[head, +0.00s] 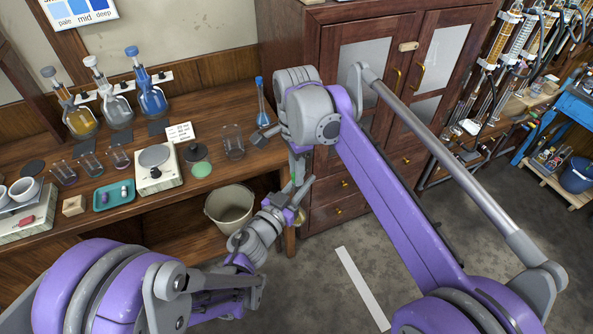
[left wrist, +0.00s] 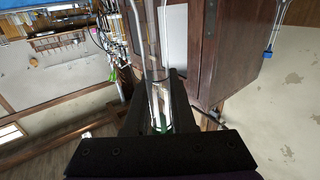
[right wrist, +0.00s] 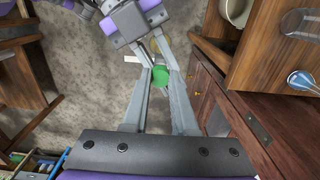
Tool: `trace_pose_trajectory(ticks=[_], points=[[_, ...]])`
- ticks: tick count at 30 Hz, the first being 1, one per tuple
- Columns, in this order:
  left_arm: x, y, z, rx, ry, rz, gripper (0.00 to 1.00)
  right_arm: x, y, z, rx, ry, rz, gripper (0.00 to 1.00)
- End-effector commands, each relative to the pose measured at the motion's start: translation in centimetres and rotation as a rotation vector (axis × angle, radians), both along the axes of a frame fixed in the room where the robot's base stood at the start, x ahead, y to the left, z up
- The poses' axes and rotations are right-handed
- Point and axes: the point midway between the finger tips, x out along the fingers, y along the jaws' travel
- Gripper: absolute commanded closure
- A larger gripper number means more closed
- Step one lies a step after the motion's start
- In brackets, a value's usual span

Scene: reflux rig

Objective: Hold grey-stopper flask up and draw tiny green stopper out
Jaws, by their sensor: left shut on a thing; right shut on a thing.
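My left gripper (head: 281,207) is shut on a clear glass flask (left wrist: 155,75), held in the air in front of the bench's right end. A small yellowish part of the flask (head: 300,216) shows beside that gripper in the head view. My right gripper (head: 295,178) comes down from above and is shut on the tiny green stopper (right wrist: 160,77), seen as a round green disc between its fingers. Green also shows in the left wrist view (left wrist: 163,130). Whether the stopper sits in the flask cannot be told. I see no grey stopper on the held flask.
Grey-, white- and blue-stoppered flasks (head: 114,107) stand at the bench's back left. A small blue-stoppered flask (head: 262,105), beakers (head: 232,143) and a balance (head: 157,170) stand on the bench. A bucket (head: 229,208) is below its front edge. A wooden cabinet (head: 345,60) stands behind my right arm.

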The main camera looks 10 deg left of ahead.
Motion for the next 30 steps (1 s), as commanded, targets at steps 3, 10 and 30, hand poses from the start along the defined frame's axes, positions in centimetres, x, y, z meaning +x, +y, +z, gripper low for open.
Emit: trace_pose_trajectory(ticks=[3, 10, 30], points=[[0.0, 0.0, 0.0, 0.000, 0.000, 0.000, 1.00, 0.0, 0.0, 0.7, 0.000, 0.000, 0.000, 1.00], [0.0, 0.0, 0.0, 0.000, 0.000, 0.000, 1.00, 0.0, 0.0, 1.9, 0.000, 0.000, 0.000, 1.00], [0.0, 0.0, 0.0, 0.000, 0.000, 0.000, 1.00, 0.0, 0.0, 3.7, 0.000, 0.000, 0.000, 1.00]])
